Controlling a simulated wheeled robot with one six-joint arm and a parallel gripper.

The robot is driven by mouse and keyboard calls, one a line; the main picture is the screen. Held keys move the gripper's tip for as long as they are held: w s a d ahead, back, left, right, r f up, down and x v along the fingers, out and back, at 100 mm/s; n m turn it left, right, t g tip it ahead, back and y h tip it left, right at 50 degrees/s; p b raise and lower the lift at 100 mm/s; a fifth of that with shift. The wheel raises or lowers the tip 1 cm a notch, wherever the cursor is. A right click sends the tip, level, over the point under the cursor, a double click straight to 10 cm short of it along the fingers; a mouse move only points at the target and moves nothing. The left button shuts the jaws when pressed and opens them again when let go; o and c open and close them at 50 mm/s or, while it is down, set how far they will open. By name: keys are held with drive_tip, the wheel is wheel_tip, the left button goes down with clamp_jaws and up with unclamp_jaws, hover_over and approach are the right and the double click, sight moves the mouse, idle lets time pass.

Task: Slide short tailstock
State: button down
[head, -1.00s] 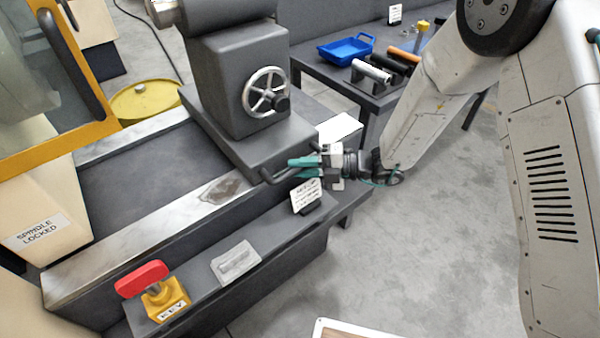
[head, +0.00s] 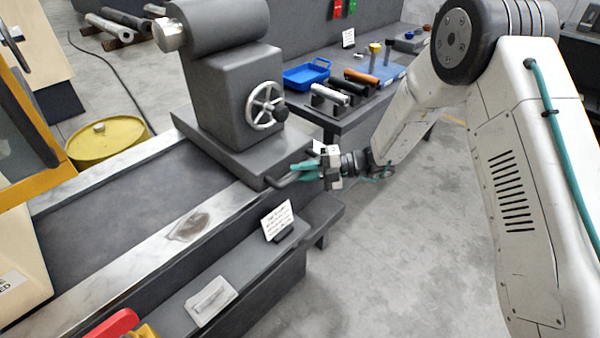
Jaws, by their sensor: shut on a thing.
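The tailstock (head: 220,100) is a dark grey block with a metal handwheel (head: 265,105) and a round barrel on top. It stands upright on its base on the lathe bed (head: 110,255), near the right end. A short bar handle (head: 290,180) sticks out at the base's front right corner. My gripper (head: 308,170), with teal fingers, is shut on this handle. The fingers hide part of the handle.
A worn patch (head: 190,227) lies on the bare front rail, left of the tailstock. A card (head: 278,220) and a pale plate (head: 210,301) are on the ledge below. A bench with a blue tray (head: 306,74) stands behind. The floor at right is clear.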

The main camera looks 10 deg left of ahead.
drive_tip(key=c, duration=1.3)
unclamp_jaws()
drive_tip(key=shift+w+d, duration=0.3)
drive_tip(key=shift+a, duration=0.1)
drive_tip(key=shift+s, duration=0.1)
drive_tip(key=v, duration=0.7)
drive_tip(key=shift+d, duration=0.4)
